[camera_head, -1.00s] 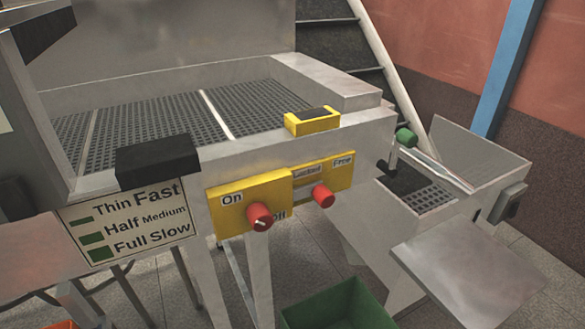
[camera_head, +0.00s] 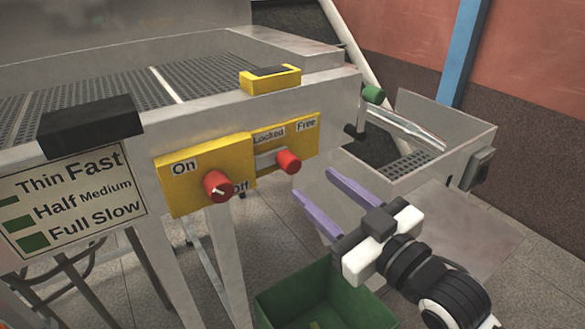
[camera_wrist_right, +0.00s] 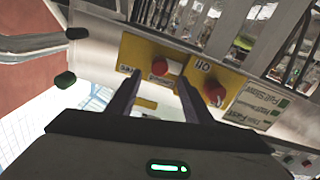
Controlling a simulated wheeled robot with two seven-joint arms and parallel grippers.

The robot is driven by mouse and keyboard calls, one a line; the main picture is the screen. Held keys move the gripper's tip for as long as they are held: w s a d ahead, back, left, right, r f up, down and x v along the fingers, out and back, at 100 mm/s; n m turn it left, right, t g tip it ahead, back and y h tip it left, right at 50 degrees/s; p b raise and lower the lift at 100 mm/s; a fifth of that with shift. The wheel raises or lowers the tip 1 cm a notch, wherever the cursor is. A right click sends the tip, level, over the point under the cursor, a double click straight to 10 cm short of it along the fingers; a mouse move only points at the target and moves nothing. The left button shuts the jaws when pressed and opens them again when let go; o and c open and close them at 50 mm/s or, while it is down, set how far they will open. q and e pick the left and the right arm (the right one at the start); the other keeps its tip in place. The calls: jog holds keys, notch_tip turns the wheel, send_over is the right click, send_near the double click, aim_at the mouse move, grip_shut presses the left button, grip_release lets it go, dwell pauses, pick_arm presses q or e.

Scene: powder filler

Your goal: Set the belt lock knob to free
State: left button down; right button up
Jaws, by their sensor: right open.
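The belt lock knob (camera_head: 289,162) is a red knob on a yellow panel (camera_head: 205,170), below the "Locked" (camera_head: 268,136) and "Free" (camera_head: 306,124) labels. In the head view it appears between the two labels; I cannot tell its exact setting. My right gripper (camera_head: 313,183) is open and empty, its two purple fingers pointing up and left toward the panel, apart from the knob. In the right wrist view the knob (camera_wrist_right: 160,67) appears between and beyond the open fingertips (camera_wrist_right: 158,80). My left gripper is not in view.
A second red knob (camera_head: 218,187) with On/Off labels sits left of the lock knob. A green bin (camera_head: 315,290) stands below my right gripper. A metal outlet trough (camera_head: 470,140) and a green-tipped lever (camera_head: 372,94) are to the right. A yellow block (camera_head: 270,84) sits above the panel.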

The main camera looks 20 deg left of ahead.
aim_at(294, 167)
jog(key=x, duration=0.9)
jog(key=shift+w, duration=0.1)
